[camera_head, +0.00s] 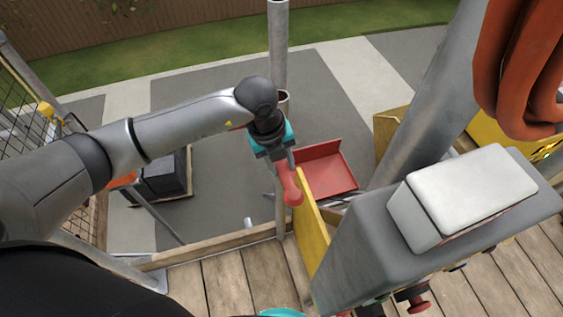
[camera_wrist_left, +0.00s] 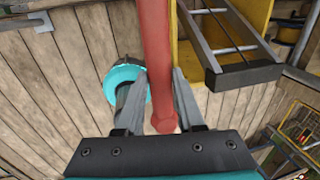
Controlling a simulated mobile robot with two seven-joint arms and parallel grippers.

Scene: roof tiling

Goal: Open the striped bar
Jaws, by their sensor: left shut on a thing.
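My left gripper (camera_head: 282,160) reaches in from the left and points down at the middle of the head view. It is shut on a red bar (camera_head: 291,188) with a rounded lower end. In the left wrist view the red bar (camera_wrist_left: 157,45) runs between the two grey fingers (camera_wrist_left: 160,105). No bar with clear stripes shows along its length. A small yellow and black patch (camera_head: 546,150) shows at the right edge, partly cut off, and I cannot tell if it is the striped bar. My right gripper does not show clearly.
A yellow board (camera_head: 312,222) stands beside the red bar. A red tray (camera_head: 325,172) lies beyond it. A grey control box (camera_head: 440,215) with a white top fills the right front. A metal post (camera_head: 278,50) rises behind my gripper. Wooden planks (camera_head: 225,285) form the floor.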

